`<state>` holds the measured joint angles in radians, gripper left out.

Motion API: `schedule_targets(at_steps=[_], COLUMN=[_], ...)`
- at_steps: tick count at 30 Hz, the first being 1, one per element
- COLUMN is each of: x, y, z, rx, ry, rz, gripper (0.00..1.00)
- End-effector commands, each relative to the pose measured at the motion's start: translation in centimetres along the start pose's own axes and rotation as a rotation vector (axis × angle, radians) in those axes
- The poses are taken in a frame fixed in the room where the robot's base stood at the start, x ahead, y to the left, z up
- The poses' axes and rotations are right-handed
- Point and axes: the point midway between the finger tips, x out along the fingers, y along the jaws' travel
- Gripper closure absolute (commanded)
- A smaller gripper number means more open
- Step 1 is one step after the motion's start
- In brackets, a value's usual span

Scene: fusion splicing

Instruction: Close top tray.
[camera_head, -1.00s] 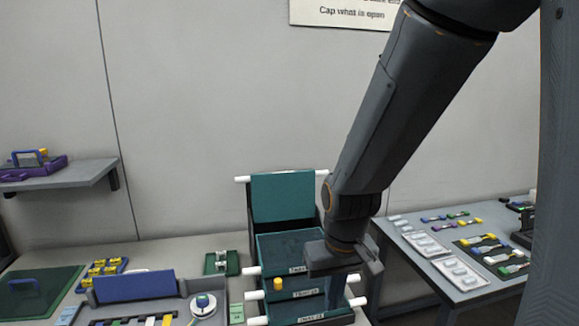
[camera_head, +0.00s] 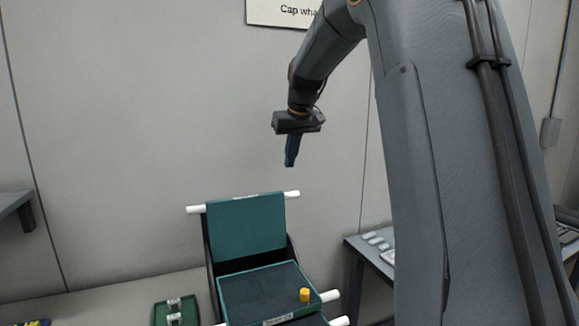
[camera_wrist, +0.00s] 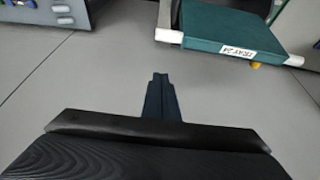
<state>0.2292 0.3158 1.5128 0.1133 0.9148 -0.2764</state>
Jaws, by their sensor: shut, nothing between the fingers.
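The top tray (camera_head: 246,226) is a dark green panel that stands tipped up, nearly upright, at the back of the tray stack, with a white rod along its upper edge. A flat green tray (camera_head: 258,290) with a white label lies below and in front of it. My gripper (camera_head: 290,165) is shut and empty, pointing down in the air above the raised tray and a little to its right, apart from it. In the wrist view the fingers (camera_wrist: 160,78) are together over bare floor, and a green labelled tray (camera_wrist: 225,25) shows at upper right.
A yellow knob (camera_head: 305,295) shows at the flat tray's right front. A small green holder (camera_head: 175,311) sits left of the stack. A side table (camera_head: 362,250) is at right, partly hidden by my arm.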

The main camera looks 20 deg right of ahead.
Motion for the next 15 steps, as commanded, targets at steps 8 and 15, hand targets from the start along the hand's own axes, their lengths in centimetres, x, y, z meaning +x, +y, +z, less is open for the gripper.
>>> schedule_targets(at_steps=[8, 15], x=[5.1, 8.1], y=[-0.1, -0.1], z=[0.1, 0.6], rx=[0.000, -0.001], ry=[-0.004, -0.001], rz=[-0.001, 0.000], gripper=[1.00, 1.00])
